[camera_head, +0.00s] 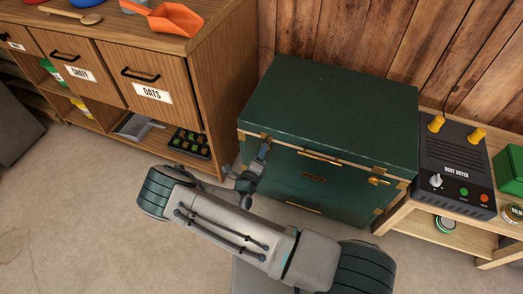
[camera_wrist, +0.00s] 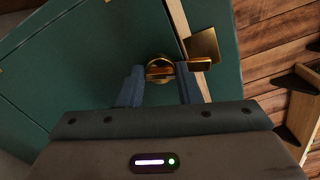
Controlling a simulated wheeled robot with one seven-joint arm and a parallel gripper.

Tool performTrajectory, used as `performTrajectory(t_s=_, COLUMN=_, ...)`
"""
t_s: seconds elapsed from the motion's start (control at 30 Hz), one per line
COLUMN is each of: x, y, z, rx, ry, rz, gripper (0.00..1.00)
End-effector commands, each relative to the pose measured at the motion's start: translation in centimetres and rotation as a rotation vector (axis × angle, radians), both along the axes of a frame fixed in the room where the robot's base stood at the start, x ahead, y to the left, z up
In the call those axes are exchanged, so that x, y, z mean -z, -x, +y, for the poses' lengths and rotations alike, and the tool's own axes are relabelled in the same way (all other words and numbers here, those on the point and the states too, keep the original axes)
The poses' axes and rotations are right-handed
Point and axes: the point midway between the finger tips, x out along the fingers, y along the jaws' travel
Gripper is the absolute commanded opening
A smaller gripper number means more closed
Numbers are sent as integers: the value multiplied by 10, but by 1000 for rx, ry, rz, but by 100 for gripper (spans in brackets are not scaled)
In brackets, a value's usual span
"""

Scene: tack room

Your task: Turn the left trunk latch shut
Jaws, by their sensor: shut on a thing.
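The dark green trunk (camera_head: 330,110) stands against the wooden wall with its lid down. Its left latch (camera_wrist: 160,68) is a round brass boss with a short lever, seen between my fingers in the wrist view. The lever points right, across the pale strip at the lid seam. My gripper (camera_head: 261,154) is at the trunk's front left, its blue-grey fingers (camera_wrist: 158,84) closed around the latch. In the head view the gripper hides the left latch. The right latch (camera_head: 378,181) is brass and sits near the front right corner.
A wooden cabinet (camera_head: 222,95) with labelled drawers stands left of the trunk, an orange scoop (camera_head: 174,20) on top. A boot dryer (camera_head: 456,165) sits on a low bench at the right. A brass corner plate (camera_wrist: 203,46) is close to the latch. The floor in front is clear.

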Motion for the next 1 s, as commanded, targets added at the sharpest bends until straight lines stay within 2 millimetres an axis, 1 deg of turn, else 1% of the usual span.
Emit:
performTrajectory(t_s=0.2, x=0, y=0, z=1, rx=-1, ry=154, rz=58, gripper=8)
performTrajectory(t_s=0.4, x=1, y=0, z=0, rx=-1, ry=253, rz=92, gripper=8)
performTrajectory(t_s=0.6, x=1, y=0, z=1, rx=-1, ry=305, rz=112, gripper=8)
performTrajectory(t_s=1.0, x=2, y=0, z=1, rx=-1, ry=324, rz=118, gripper=8)
